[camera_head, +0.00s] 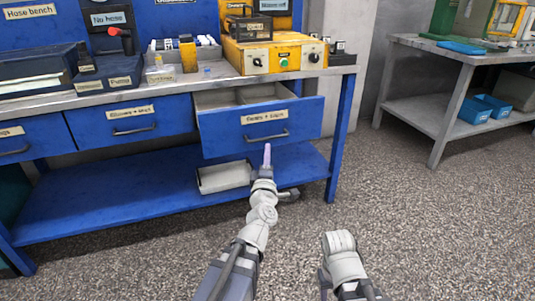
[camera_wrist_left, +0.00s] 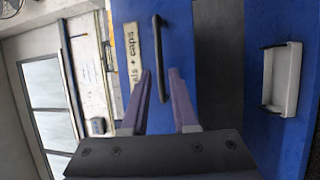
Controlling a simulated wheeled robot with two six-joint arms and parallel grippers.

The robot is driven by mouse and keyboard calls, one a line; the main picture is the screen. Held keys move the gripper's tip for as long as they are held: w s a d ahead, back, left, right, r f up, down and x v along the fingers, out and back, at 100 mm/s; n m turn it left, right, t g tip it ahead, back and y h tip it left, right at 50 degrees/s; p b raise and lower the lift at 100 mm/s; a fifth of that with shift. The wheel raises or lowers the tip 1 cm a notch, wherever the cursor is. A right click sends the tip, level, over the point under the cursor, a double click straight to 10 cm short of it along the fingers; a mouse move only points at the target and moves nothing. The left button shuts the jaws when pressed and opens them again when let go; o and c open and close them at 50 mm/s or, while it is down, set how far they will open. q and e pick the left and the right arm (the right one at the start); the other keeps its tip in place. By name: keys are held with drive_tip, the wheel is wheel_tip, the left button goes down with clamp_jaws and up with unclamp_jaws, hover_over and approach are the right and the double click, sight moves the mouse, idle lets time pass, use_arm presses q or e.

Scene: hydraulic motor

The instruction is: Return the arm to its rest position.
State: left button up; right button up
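My left arm reaches up the middle of the head view. Its gripper (camera_head: 267,152) is in front of the lower part of an open blue drawer (camera_head: 225,137), close below the drawer handle (camera_head: 266,136). In the left wrist view the two fingers (camera_wrist_left: 160,75) are apart, and the dark handle (camera_wrist_left: 157,40) shows between and beyond them. I cannot tell whether they touch it. Nothing is held between the fingers. My right arm shows only as links at the bottom of the head view; its gripper is not visible.
The workbench (camera_head: 130,103) carries a yellow control box (camera_head: 270,55) and black cases. A white tray (camera_head: 222,178) lies on the blue lower shelf (camera_head: 130,195). A metal table (camera_head: 455,55) with blue bins (camera_head: 475,112) stands at right. The floor between is clear.

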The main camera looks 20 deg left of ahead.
use_arm(q)
drive_tip(key=s+d+f+m+g+h+p, duration=0.1)
drive_tip(key=d+f+m+g+h+p, duration=0.1)
drive_tip(key=d+m+h, duration=0.35)
drive_tip(key=s+d+f+m+g+h+p, duration=0.1)
drive_tip(key=d+f+m+g+h+p, duration=0.15)
drive_tip(key=d+m, duration=0.5)
drive_tip(key=s+d+f+m+g+p, duration=0.3)
drive_tip(key=s+d+f+m+g, duration=0.2)
drive_tip(key=s+d+f+g, duration=0.25)
drive_tip(key=s+a+f+m+g+y+p, duration=0.1)
drive_tip(key=s+a+m+g+y+p, duration=0.2)
drive_tip(key=s, duration=0.5)
drive_tip(key=s+a+f+m+g+y+p, duration=0.1)
drive_tip(key=s+a+f+m+g+y, duration=0.1)
drive_tip(key=s+a+g, duration=0.45)
wheel_tip(320, 180, up, 38)
drive_tip(key=s+d+t+p, duration=0.1)
drive_tip(key=d+p, duration=0.1)
drive_tip(key=p, duration=3.5)
drive_tip(key=shift+s+t, duration=0.25)
drive_tip(key=shift+t, duration=0.1)
